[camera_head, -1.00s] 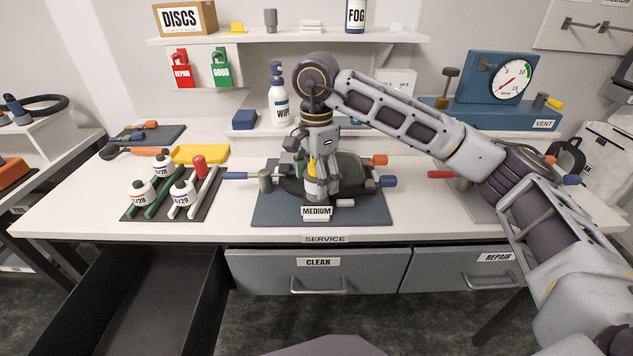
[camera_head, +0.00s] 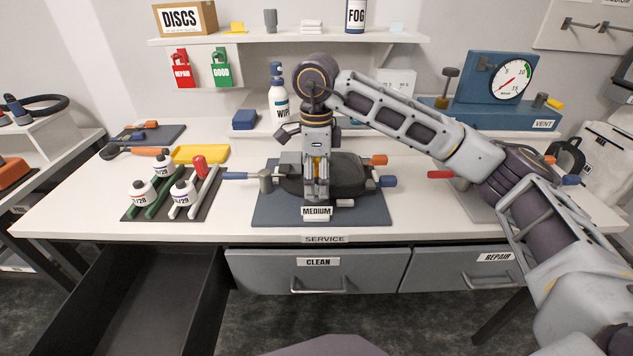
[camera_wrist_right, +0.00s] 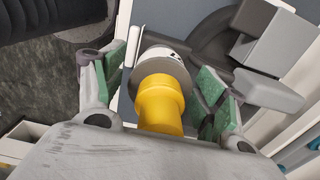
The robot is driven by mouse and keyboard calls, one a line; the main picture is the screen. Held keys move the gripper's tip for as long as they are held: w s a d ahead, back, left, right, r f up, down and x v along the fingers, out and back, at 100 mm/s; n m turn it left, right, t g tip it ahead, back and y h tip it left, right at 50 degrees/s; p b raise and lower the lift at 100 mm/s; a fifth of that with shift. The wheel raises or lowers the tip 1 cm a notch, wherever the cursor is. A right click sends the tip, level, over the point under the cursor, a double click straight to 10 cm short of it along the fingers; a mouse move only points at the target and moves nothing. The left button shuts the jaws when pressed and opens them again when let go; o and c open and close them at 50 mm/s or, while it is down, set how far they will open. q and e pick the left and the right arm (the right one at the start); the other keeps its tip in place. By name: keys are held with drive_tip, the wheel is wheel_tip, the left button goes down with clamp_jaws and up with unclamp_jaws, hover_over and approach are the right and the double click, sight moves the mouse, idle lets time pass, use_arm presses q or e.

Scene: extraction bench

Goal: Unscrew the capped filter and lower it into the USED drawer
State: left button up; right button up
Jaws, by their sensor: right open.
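The capped filter shows in the right wrist view as a yellow cap (camera_wrist_right: 160,103) above a wider grey-white body (camera_wrist_right: 150,68). My right gripper (camera_head: 317,188) points down over it in the fixture (camera_head: 352,178) behind the MEDIUM plate (camera_head: 316,212). In the wrist view its green-padded fingers (camera_wrist_right: 160,85) are open, one on each side of the cap, with gaps visible. In the head view the fingers hide most of the filter. An open dark drawer (camera_head: 150,300) is at the lower left; no USED label is readable. My left gripper is out of view.
A blue-handled tool (camera_head: 236,176) juts from the fixture's left side. The CLEAN (camera_head: 318,281) and REPAIR (camera_head: 480,277) drawers are shut. A shelf (camera_head: 290,37) hangs behind the arm.

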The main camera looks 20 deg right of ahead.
drive_tip(key=shift+m, duration=1.9)
drive_tip(key=shift+m+p, duration=0.3)
drive_tip(key=shift+m, duration=3.5)
drive_tip(key=shift+m+p, duration=0.4)
drive_tip(key=shift+m, duration=1.3)
drive_tip(key=c, duration=1.2)
drive_tip(key=shift+n, duration=0.3)
